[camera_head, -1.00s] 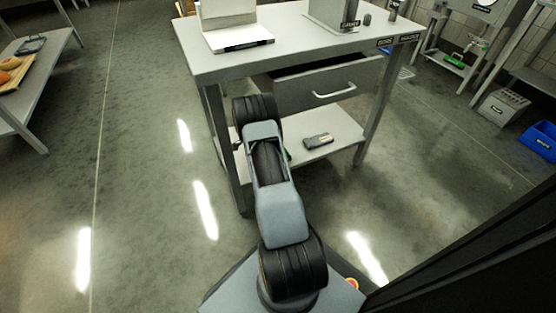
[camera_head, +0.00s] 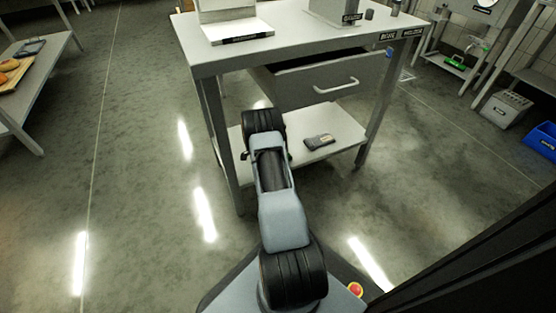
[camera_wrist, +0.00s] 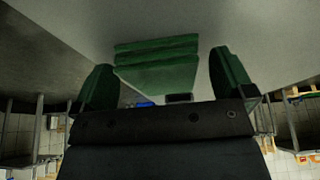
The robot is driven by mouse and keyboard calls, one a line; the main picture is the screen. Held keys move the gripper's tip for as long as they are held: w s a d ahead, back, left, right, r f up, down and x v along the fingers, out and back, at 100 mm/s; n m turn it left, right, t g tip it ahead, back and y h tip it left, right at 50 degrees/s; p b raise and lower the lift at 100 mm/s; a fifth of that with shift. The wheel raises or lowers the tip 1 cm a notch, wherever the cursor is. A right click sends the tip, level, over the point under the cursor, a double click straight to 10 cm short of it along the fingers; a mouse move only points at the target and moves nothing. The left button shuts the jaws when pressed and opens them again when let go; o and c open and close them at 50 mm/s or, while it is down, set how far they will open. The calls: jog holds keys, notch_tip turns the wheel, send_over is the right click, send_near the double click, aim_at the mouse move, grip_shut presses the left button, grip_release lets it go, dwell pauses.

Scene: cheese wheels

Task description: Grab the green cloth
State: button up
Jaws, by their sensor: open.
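The green cloth (camera_wrist: 158,52) shows in the wrist view as a folded stack of layers on a pale grey surface. My gripper (camera_wrist: 163,64) is open, with one finger on each side of the cloth in the picture. A gap shows between the cloth and each finger; nothing is held. I cannot tell how far the cloth lies beyond the fingertips.
The table top (camera_head: 285,32) and an open drawer (camera_head: 320,82) are above the lower shelf. A small dark device (camera_head: 320,141) lies on the shelf, right of my arm. A table leg (camera_head: 222,150) stands close on the left. Open floor lies to the left.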

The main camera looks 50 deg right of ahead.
jog(key=c, duration=0.9)
jog(key=shift+r, duration=0.1)
